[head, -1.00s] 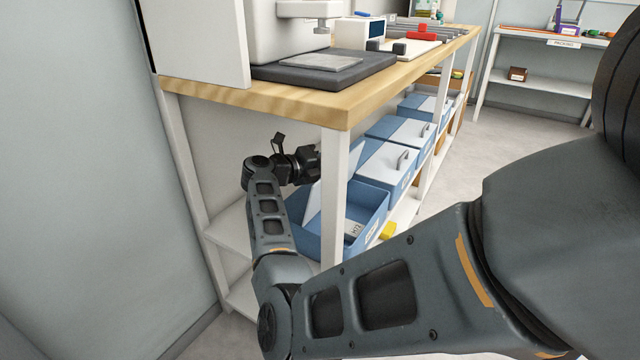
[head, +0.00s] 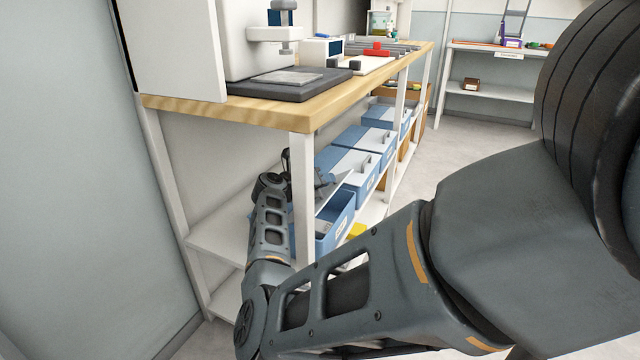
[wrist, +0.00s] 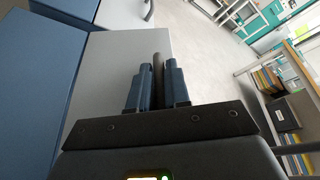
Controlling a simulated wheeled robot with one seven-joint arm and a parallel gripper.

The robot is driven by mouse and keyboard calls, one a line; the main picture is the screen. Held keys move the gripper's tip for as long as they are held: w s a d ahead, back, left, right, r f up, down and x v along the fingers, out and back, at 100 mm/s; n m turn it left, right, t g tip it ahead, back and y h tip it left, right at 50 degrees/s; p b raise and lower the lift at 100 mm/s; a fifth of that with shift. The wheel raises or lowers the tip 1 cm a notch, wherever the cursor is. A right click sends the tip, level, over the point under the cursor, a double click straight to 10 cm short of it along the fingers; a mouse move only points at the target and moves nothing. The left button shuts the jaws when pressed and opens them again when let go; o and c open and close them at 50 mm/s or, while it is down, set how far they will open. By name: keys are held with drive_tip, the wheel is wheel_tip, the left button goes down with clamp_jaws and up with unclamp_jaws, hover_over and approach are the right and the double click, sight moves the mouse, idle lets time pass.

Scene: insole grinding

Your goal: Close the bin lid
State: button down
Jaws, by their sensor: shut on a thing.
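The nearest blue bin (head: 337,226) stands on the shelf under the workbench. Its grey-white lid (head: 327,192) is tilted over it, partly lowered, with an opening still showing at the front. In the wrist view the lid (wrist: 110,65) fills the area beneath the fingers. My gripper (wrist: 158,82) is shut on the lid's dark bar handle (wrist: 158,65), which stands between the two fingers. In the head view the gripper is mostly hidden behind the white bench leg and my wrist.
Several blue bins with closed light lids (head: 350,163) stand in a row behind. The white bench leg (head: 303,200) is close to my arm. The wooden benchtop (head: 290,115) is above it. A yellow object (head: 356,230) lies by the bin. The floor at right is open.

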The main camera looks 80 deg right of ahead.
drive_tip(key=shift+s+f, duration=0.15)
drive_tip(key=shift+s, duration=0.05)
idle(0.4)
drive_tip(key=c, duration=1.2)
unclamp_jaws()
drive_tip(key=shift+o, duration=0.2)
drive_tip(key=shift+a, duration=0.1)
drive_tip(key=shift+p+v, duration=0.85)
drive_tip(key=shift+v, duration=3)
